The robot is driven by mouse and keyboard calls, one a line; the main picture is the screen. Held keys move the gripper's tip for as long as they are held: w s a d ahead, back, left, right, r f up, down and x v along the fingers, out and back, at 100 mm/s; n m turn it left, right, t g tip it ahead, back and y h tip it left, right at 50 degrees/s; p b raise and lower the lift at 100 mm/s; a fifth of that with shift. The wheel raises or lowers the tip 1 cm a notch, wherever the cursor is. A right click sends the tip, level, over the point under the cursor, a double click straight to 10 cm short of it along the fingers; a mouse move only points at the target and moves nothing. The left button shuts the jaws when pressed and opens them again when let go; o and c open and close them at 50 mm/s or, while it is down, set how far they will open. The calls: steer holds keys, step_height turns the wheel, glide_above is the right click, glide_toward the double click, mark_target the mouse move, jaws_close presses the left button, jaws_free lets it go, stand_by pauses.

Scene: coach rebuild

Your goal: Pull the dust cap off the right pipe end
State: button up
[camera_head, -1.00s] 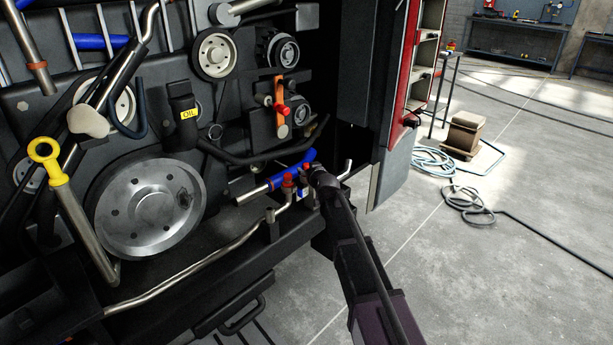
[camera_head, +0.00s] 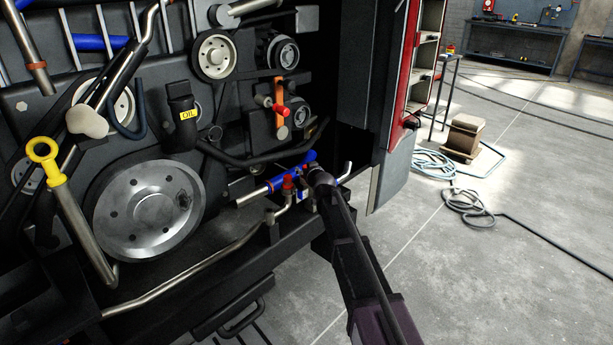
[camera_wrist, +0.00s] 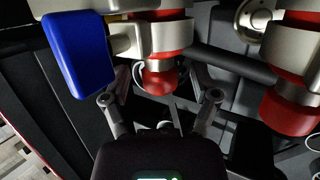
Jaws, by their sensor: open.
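In the wrist view a red cap (camera_wrist: 160,80) sits on a pale metal collar, between the fingers of my gripper (camera_wrist: 160,76). The fingers are open, with one on each side of the cap and apparent gaps. A second red cap (camera_wrist: 287,114) is at the right of that view, outside the fingers. In the head view a red cap (camera_head: 288,182) stands on a bent metal pipe just left of my gripper (camera_head: 314,172). My gripper hides most of what lies at its tip there, so I cannot tell which cap is the right one from that view.
A blue block (camera_wrist: 76,55) lies close to the left finger in the wrist view. A blue hose (camera_head: 285,178) passes behind the caps. A dark ledge (camera_head: 235,282) runs below.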

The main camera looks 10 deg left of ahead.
jaws_close()
steer(key=shift+r, duration=0.1)
steer(key=shift+r+p, duration=1.95)
steer(key=shift+p, duration=0.1)
